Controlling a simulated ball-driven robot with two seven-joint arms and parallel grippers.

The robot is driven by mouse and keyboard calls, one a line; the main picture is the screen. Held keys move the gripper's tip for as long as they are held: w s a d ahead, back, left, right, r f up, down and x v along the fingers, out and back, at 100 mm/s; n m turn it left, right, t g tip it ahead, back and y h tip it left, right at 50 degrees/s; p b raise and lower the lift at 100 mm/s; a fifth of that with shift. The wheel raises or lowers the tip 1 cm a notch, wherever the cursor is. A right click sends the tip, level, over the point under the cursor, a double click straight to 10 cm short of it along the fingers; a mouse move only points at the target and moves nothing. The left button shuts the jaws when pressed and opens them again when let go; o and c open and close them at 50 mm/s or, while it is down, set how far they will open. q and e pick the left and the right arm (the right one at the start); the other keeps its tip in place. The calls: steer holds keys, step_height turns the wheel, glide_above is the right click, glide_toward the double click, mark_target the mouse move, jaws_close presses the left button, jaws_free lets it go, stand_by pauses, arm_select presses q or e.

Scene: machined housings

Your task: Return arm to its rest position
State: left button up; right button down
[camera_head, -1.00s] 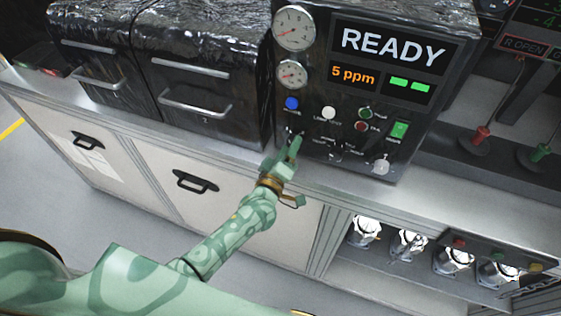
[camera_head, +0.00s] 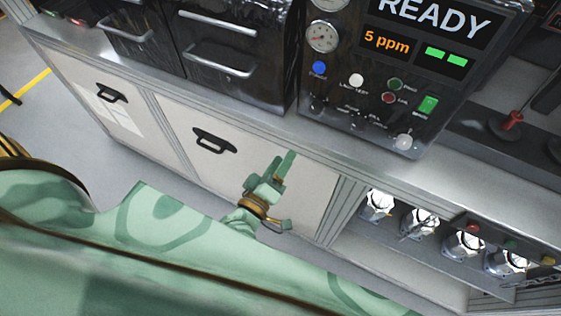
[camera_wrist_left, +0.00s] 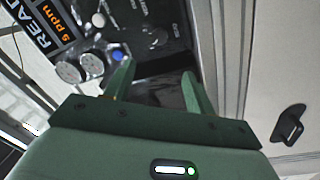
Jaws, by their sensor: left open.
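My left gripper (camera_head: 277,168) is green and sits in front of the white cabinet front, below and left of the control panel. It is apart from the panel and holds nothing. In the left wrist view its two fingers (camera_wrist_left: 157,85) are spread with a clear gap between them. The control panel (camera_head: 340,113) is a dark box with a screen reading READY and 5 ppm. Its blue button (camera_head: 319,68) also shows in the left wrist view (camera_wrist_left: 117,56), beyond the left finger. My right gripper is not in view.
The grey bench edge (camera_head: 250,122) runs above my gripper. Cabinet doors with black handles (camera_head: 214,140) stand behind it. Dark drawers (camera_head: 240,65) are left of the panel. Several shiny metal parts (camera_head: 379,204) sit in the lit shelf at right. Grey floor is open at left.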

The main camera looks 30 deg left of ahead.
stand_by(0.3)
arm_select(q)
steer(key=s+f+m+g+b, duration=0.1)
steer(key=s+f+m+g, duration=0.25)
steer(key=f, duration=0.55)
steer(key=s+f+m+g+h+b, duration=0.1)
steer(key=s+f+m+g, duration=0.25)
steer(key=f, duration=0.65)
steer(key=s+f+m+g+b, duration=0.25)
steer(key=s+f, duration=0.25)
steer(key=f, duration=0.4)
steer(key=s+a+f+m+g+y+b, duration=0.1)
steer(key=s+a+f+g+b, duration=0.3)
steer(key=s+f, duration=0.7)
steer(key=s+a+f+m+g+y+b, duration=0.1)
steer(key=s+a+f+m+g+b, duration=0.3)
steer(key=s+f, duration=0.7)
steer(key=shift+a+f+b, duration=0.35)
steer(key=shift+f+b, duration=0.05)
steer(key=shift+s+g, duration=0.1)
steer(key=shift+g, duration=0.15)
